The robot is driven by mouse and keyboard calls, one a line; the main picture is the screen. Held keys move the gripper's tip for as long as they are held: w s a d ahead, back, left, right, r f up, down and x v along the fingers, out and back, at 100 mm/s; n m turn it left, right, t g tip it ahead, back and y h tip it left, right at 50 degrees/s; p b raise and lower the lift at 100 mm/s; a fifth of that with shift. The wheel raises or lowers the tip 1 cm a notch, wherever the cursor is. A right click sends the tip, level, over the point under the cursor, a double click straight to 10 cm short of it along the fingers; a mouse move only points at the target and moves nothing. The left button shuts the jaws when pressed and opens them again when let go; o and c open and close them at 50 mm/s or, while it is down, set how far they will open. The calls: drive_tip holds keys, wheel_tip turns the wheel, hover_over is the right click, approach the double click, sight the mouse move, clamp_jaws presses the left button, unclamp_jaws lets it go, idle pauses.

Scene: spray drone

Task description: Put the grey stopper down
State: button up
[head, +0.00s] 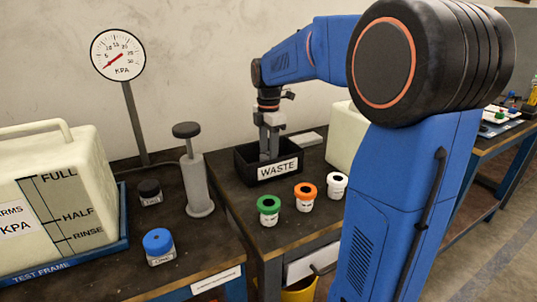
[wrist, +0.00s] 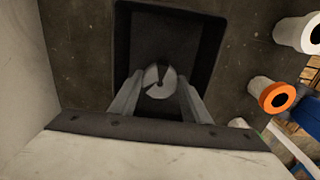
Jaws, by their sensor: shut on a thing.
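The grey stopper (wrist: 160,82) is a pale round piece with a dark notch, held between the fingertips of my gripper (wrist: 158,92) in the wrist view. In the head view my gripper (head: 268,150) points straight down into the black bin (head: 248,176) labelled WASTE. The wrist view shows the stopper inside the outline of the bin (wrist: 121,50), with the dark bin floor around it. The bin's front wall and label hide the stopper in the head view, so its height above the floor cannot be told.
Green (head: 269,204), orange (head: 306,192) and white (head: 337,182) topped cups stand in front of the bin. A grey hand pump (head: 197,185), a blue-capped jar (head: 159,243) and a black-capped jar (head: 149,190) stand left. A pale tank (head: 345,130) is right of the bin.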

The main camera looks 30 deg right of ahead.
drive_tip(key=shift+f, duration=0.35)
drive_tip(key=shift+f, duration=0.1)
drive_tip(key=o, duration=1.4)
wheel_tip(320, 180, up, 12)
drive_tip(key=shift+r, duration=0.15)
